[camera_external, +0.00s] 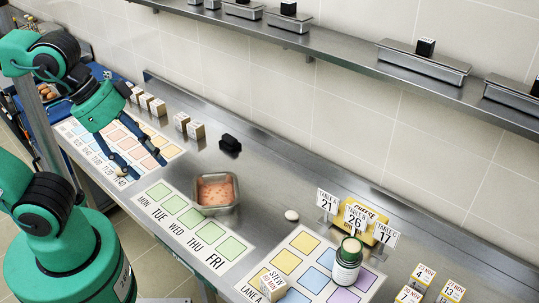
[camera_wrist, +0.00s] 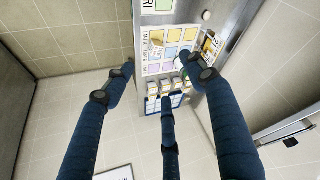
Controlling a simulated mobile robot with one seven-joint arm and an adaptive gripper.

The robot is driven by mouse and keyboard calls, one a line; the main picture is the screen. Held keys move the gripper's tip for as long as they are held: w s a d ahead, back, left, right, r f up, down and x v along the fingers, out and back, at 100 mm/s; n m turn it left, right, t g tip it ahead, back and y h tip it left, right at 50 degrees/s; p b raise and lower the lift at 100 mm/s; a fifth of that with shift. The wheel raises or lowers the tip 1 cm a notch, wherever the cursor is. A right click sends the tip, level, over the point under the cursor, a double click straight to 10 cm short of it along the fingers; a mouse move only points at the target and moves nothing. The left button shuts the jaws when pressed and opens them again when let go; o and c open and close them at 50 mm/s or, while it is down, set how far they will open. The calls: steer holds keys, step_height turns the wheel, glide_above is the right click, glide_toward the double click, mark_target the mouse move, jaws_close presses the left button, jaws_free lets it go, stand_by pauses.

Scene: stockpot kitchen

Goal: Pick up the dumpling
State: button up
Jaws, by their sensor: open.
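A small pale round thing (camera_external: 292,215), which looks like the dumpling, lies on the bare steel counter between the weekday mat and the lane mat. A pale round thing also shows at the top of the wrist view (camera_wrist: 206,15), likely the same one. My gripper (camera_external: 130,174) is open, with its dark blue fingers spread low over the left mat, well left of the round thing. In the wrist view the fingers (camera_wrist: 167,76) are spread with nothing held between them. A tiny beige spot (camera_external: 121,174) shows by one fingertip; I cannot tell what it is.

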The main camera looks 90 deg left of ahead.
steer(key=w+a+g, duration=0.2)
steer(key=w+a, duration=0.2)
steer(key=w, duration=0.8)
steer(key=n+g, duration=0.2)
steer(key=g, duration=0.2)
glide_above(292, 213)
step_height(292, 213, down, 28)
steer(key=shift+p, duration=0.35)
steer(key=shift+f+b, duration=0.6)
steer(key=shift+f, duration=3.65)
